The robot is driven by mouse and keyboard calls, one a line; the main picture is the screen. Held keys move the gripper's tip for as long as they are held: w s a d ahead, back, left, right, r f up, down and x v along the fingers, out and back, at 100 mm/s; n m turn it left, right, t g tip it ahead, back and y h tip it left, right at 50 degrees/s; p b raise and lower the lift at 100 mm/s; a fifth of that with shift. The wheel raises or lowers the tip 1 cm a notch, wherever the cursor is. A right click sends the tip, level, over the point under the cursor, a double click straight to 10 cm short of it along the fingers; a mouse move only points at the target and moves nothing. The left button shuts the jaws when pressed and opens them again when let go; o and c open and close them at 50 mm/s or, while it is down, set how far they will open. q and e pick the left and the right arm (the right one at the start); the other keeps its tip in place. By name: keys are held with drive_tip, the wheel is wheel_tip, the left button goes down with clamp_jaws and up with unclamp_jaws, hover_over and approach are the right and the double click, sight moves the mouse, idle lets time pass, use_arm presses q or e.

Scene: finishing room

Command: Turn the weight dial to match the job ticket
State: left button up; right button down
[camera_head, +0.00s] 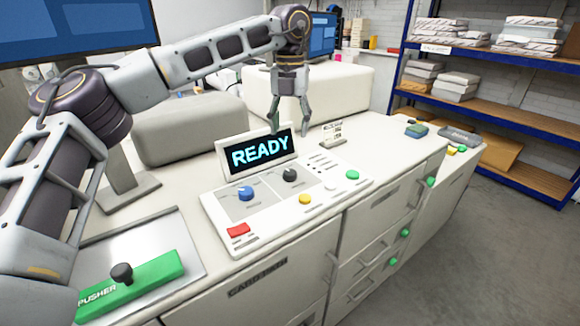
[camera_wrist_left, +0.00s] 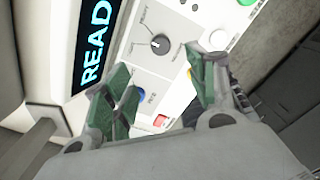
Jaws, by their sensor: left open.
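The control panel (camera_head: 262,232) carries a blue dial (camera_head: 246,193) and a black dial (camera_head: 289,175) below a screen (camera_head: 260,152) reading READY. In the left wrist view the black dial (camera_wrist_left: 159,43) has small labels around it, too blurred to read surely. The blue dial (camera_wrist_left: 140,95) is partly hidden by a finger there. A small card on a stand (camera_head: 332,130), perhaps the job ticket, stands behind the panel; its text is unreadable. My left gripper (camera_head: 289,128) is open and empty, above the panel's back edge near the screen, apart from both dials. My right gripper is not in view.
The panel also has red (camera_head: 238,231), yellow (camera_head: 305,199), white (camera_head: 331,186) and green (camera_head: 352,175) buttons. A green pusher (camera_head: 135,285) with a black knob lies at the lower left. Pale covered machines stand behind; a blue shelf (camera_head: 478,98) is at the right.

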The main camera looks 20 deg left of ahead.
sight(290, 172)
use_arm(q)
drive_tip(key=shift+s+r, duration=0.1)
drive_tip(key=shift+s, duration=0.1)
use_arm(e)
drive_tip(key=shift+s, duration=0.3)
use_arm(q)
wheel_tip(290, 172, down, 12)
drive_tip(key=shift+f+p, duration=0.1)
drive_tip(key=shift+p, duration=0.25)
drive_tip(key=shift+f, duration=0.85)
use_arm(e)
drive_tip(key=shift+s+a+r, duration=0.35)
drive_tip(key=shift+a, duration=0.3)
use_arm(q)
drive_tip(key=shift+c, duration=0.3)
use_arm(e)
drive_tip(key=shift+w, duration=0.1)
